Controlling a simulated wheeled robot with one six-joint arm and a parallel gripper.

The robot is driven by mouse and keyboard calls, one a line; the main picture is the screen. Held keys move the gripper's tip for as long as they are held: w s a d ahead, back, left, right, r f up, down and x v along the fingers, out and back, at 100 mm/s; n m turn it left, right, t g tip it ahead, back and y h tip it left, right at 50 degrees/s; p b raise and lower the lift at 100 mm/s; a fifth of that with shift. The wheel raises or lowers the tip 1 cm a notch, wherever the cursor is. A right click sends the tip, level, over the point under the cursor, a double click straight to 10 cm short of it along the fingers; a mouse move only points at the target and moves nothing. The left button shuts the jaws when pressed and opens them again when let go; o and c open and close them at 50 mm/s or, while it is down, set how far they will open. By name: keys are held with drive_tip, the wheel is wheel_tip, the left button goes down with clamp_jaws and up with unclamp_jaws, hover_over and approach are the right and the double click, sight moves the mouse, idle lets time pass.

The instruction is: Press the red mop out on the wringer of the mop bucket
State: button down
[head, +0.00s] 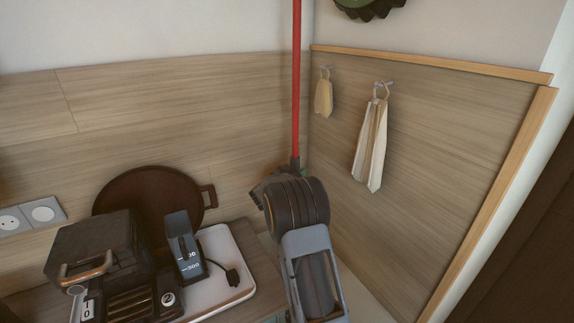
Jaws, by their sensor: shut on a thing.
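The red mop shows only as its long red handle (296,80), which stands upright near the corner of the walls. My gripper (279,178) is at the lower visible end of the handle and is shut on it; its fingers are mostly hidden behind my dark wrist. The mop head is hidden below, behind my arm and the counter. The mop bucket and its wringer are not visible, so I cannot tell whether the mop touches them.
A counter at left holds a dark appliance (97,250), a grey measuring container (185,246) and a white tray (238,284). A round brown pan (150,200) leans on the wall. Cloths (371,145) (323,98) hang from hooks on the right wall.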

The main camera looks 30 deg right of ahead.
wheel_tip(320, 180, down, 14)
drive_tip(key=b, duration=1)
drive_tip(key=shift+w+f, duration=0.15)
drive_tip(key=shift+w, duration=0.3)
drive_tip(key=shift+f+b, duration=0.2)
drive_tip(key=shift+b, duration=0.2)
drive_tip(key=shift+f+b, duration=0.5)
drive_tip(key=shift+f, duration=0.2)
drive_tip(key=shift+s+f, duration=0.2)
drive_tip(key=shift+f, duration=0.35)
drive_tip(key=shift+r, duration=0.45)
